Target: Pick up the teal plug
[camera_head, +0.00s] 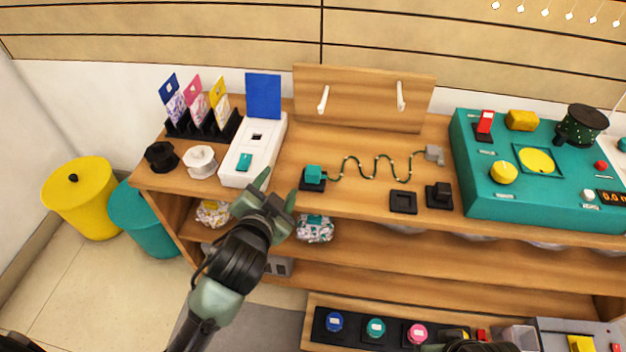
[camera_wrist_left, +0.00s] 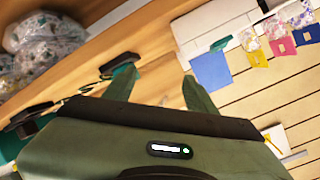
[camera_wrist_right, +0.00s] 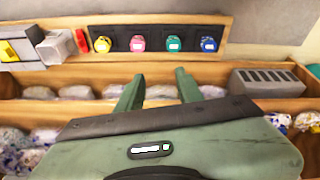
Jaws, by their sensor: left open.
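The teal plug (camera_head: 313,174) sits on a small black base near the front edge of the wooden counter. A green wavy cord runs from it to a grey block (camera_head: 434,154). My left gripper (camera_head: 278,189) is open and empty, just left of the plug and apart from it. In the left wrist view, my left gripper (camera_wrist_left: 158,80) has the plug (camera_wrist_left: 124,69) beyond its left fingertip, which partly hides it. My right gripper (camera_wrist_right: 158,82) is open and empty in the right wrist view, facing lower shelves.
A white box (camera_head: 236,174) with a raised blue lid stands left of the plug. Two black sockets (camera_head: 403,202) (camera_head: 439,195) and a teal control panel (camera_head: 540,205) lie to the right. A wooden board with two white hooks (camera_head: 362,98) stands behind. Shelves with wrapped bundles (camera_head: 315,229) run below.

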